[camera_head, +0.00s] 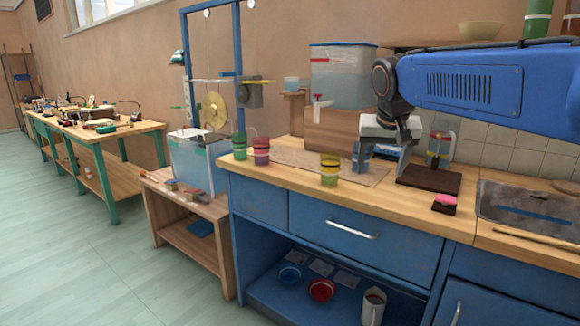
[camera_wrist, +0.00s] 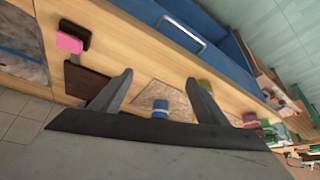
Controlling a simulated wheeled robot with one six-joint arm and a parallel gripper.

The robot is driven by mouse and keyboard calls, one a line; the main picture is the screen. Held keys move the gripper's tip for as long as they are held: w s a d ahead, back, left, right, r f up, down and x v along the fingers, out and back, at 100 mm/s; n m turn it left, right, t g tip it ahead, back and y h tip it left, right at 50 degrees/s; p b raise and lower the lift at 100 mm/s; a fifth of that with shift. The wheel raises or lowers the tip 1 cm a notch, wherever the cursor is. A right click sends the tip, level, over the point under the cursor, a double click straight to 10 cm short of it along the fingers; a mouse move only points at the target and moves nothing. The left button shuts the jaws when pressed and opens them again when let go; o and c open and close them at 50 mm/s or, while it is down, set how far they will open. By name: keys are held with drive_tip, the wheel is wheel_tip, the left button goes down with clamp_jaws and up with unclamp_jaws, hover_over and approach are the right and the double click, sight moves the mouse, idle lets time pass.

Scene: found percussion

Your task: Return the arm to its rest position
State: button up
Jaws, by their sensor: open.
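My blue arm (camera_head: 460,80) reaches in from the right in the head view. My gripper (camera_head: 390,147) hangs above the wooden counter, near a blue cup (camera_head: 362,158) and a dark brown board (camera_head: 428,180). In the wrist view my gripper (camera_wrist: 160,76) shows two spread dark fingers with nothing held between them. The blue cup (camera_wrist: 160,108) appears in the gap, on the counter beyond the fingers. My gripper partly hides what stands behind it in the head view.
A yellow-and-green cup (camera_head: 330,170), a green cup (camera_head: 239,146) and a purple cup (camera_head: 261,150) stand on the counter. A clear water tank (camera_head: 342,75) stands behind. A pink sponge (camera_head: 445,200) lies near the front edge, left of the sink (camera_head: 530,205).

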drive_tip(key=s+d+f+n, duration=0.1)
drive_tip(key=s+d+f, duration=0.2)
drive_tip(key=s+f, duration=0.8)
drive_tip(key=s+d+f+n+y, duration=0.1)
drive_tip(key=s+d+f, duration=0.1)
drive_tip(key=s+f, duration=0.9)
drive_tip(key=s, duration=0.9)
drive_tip(key=shift+d+f+g, duration=0.3)
drive_tip(key=shift+d+f, duration=0.05)
drive_tip(key=shift+d, duration=0.05)
